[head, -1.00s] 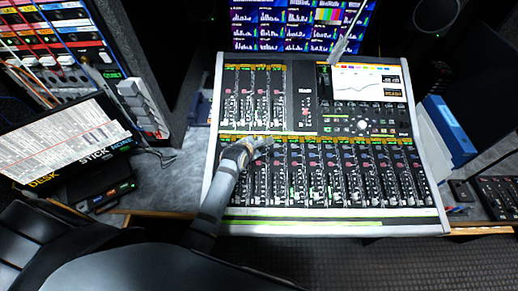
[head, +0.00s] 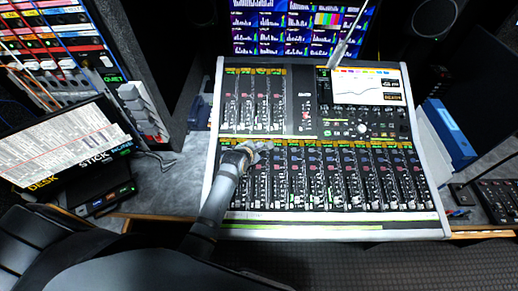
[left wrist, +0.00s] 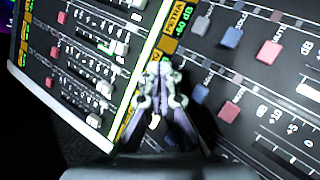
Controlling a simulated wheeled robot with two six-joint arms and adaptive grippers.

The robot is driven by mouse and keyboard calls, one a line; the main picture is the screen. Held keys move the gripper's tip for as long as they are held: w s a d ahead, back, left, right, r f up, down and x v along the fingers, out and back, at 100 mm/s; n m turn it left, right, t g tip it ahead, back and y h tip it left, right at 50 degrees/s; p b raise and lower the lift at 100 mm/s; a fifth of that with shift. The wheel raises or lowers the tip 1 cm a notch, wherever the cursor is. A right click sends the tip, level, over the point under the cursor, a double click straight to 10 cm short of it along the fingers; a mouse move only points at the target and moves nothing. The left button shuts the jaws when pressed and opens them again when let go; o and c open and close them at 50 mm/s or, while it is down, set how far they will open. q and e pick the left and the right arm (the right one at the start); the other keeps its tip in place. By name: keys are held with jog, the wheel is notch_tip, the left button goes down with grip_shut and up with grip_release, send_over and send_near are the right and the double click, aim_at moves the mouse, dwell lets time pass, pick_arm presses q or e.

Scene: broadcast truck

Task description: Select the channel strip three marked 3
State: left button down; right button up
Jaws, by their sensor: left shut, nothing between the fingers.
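The mixing console (head: 330,219) has an upper-left bank and a long lower row of channel strips (head: 320,180), with orange and green labels on top. The number 3 cannot be read on any strip. My left gripper (head: 264,147) is shut and empty over the left part of the lower row, near its labels. Blue buttons (left wrist: 232,37) and red buttons (left wrist: 229,112) lie to the right. The arm covers some lower-left strips. My right gripper is not in view.
A raised screen (head: 368,85) sits at the console's upper right, with a thin upright stalk (head: 345,40) behind it. A tilted display (head: 65,145) and a rack (head: 60,45) stand left. A blue binder (head: 448,135) is on the right.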

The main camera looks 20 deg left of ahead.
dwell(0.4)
pick_arm(q)
jog(key=shift+f, duration=0.4)
jog(key=shift+w+f, duration=0.1)
jog(key=shift+f, duration=0.3)
dwell(0.7)
jog(key=shift+r+p, duration=0.8)
jog(key=shift+p, duration=0.05)
jog(key=r+p, duration=0.1)
jog(key=p, duration=0.1)
jog(key=r+p, duration=0.2)
jog(key=s+r+p, duration=0.1)
jog(key=r, duration=0.1)
jog(key=shift+d+p, duration=0.1)
jog(key=shift+p, duration=0.3)
